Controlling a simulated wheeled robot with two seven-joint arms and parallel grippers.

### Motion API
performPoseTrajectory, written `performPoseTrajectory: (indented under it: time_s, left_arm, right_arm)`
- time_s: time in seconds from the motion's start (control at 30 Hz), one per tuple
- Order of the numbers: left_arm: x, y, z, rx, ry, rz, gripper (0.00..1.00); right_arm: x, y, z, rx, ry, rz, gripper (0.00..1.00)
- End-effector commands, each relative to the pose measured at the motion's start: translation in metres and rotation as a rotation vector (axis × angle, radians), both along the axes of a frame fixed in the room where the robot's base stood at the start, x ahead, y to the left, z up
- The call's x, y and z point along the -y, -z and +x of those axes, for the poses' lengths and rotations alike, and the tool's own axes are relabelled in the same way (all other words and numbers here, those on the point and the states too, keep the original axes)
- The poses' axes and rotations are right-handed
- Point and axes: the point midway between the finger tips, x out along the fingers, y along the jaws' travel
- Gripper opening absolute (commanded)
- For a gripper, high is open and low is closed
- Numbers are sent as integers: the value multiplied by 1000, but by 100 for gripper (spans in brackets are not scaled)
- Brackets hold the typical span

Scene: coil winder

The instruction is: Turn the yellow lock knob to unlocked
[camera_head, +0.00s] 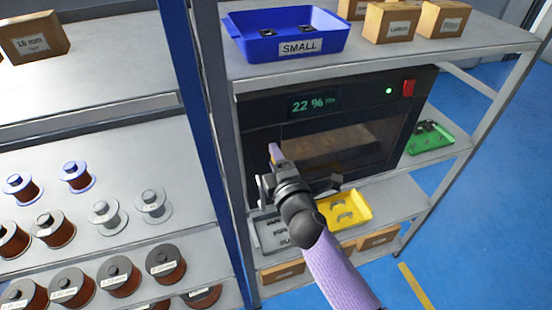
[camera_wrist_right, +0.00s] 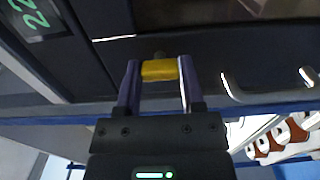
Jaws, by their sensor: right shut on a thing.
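The yellow lock knob (camera_wrist_right: 160,70) shows in the right wrist view as a short horizontal yellow bar on the dark front of the cabinet. My right gripper (camera_wrist_right: 160,76) is shut on it, with a purple finger at each end. In the head view my right gripper (camera_head: 274,158) reaches the left part of the dark cabinet (camera_head: 255,127), beside its window, and mostly hides the knob. The cabinet's display (camera_head: 313,104) reads 22 %. My left gripper is not in view.
A blue bin (camera_head: 290,50) labelled SMALL stands on the shelf above. A yellow tray (camera_head: 345,212), a grey tray (camera_head: 272,236) and a green tray (camera_head: 430,140) sit nearby. Wire spools (camera_head: 165,260) fill the left shelves. A blue post (camera_head: 205,130) stands left of the cabinet.

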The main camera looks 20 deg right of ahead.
Motion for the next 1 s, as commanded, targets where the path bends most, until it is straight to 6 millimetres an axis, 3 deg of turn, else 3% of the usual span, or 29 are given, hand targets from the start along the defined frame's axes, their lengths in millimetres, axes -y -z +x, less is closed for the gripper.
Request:
performPoseTrajectory:
  time_s: [0.07, 0.1, 0.27, 0.6, 1.0]
  left_arm:
    - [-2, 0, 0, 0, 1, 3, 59]
    - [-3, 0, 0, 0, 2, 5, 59]
    - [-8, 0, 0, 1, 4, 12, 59]
    - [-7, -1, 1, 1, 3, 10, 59]
    - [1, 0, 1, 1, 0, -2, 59]
  right_arm:
    - [0, 1, 0, -1, 0, -2, 0]
    - [0, 1, 0, -1, 0, -2, 54]
    - [0, 0, 0, -1, 0, -1, 85]
    - [0, 1, -7, -2, 0, 0, 85]
    - [3, 2, -90, -2, 0, 1, 85]
